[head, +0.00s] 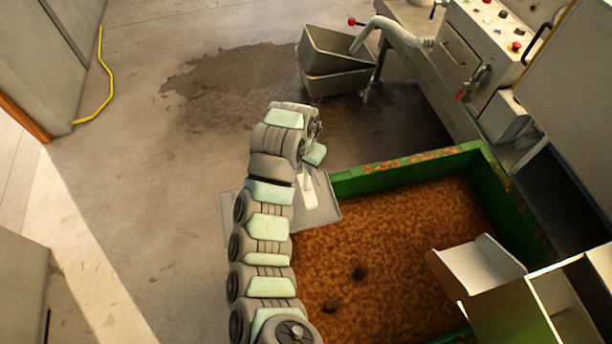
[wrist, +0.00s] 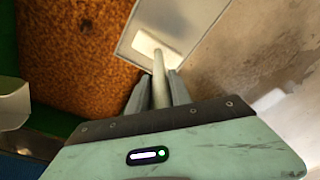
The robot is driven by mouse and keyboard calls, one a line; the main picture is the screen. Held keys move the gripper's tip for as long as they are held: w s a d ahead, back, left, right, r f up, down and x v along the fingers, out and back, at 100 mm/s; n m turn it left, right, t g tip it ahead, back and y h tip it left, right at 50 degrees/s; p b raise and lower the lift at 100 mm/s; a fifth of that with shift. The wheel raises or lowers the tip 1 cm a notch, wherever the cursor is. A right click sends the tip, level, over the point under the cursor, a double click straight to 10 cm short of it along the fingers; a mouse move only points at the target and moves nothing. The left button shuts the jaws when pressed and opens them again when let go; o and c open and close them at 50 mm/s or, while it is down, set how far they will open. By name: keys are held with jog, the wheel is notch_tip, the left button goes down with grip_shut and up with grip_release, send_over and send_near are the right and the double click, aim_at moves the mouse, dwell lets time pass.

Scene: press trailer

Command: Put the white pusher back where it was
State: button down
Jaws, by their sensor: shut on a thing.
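My gripper (wrist: 158,88) is shut on the handle of the white pusher (wrist: 160,66), which runs up between the two fingers in the wrist view. The pusher's flat white end lies over a grey metal plate (wrist: 190,12). In the head view my gripper (head: 311,168) is above that plate (head: 325,212), and the white pusher (head: 308,192) shows below the fingers, pointing toward the viewer. I cannot tell whether the pusher touches the plate. My wrist hides part of the handle.
A white chute (head: 476,266) reaches over the bin's right side. Stacked grey tubs (head: 335,65) and a control panel stand behind.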

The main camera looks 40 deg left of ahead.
jog(key=shift+w+a+f, duration=0.1)
jog(key=shift+f, duration=2.5)
jog(key=shift+f, duration=0.1)
jog(key=c, duration=1.2)
grip_release()
jog(key=shift+o, duration=0.2)
jog(key=r, duration=0.4)
jog(key=s+r+p, duration=0.1)
jog(key=r, duration=0.7)
jog(key=shift+s+d, duration=0.3)
jog(key=shift+s, duration=0.1)
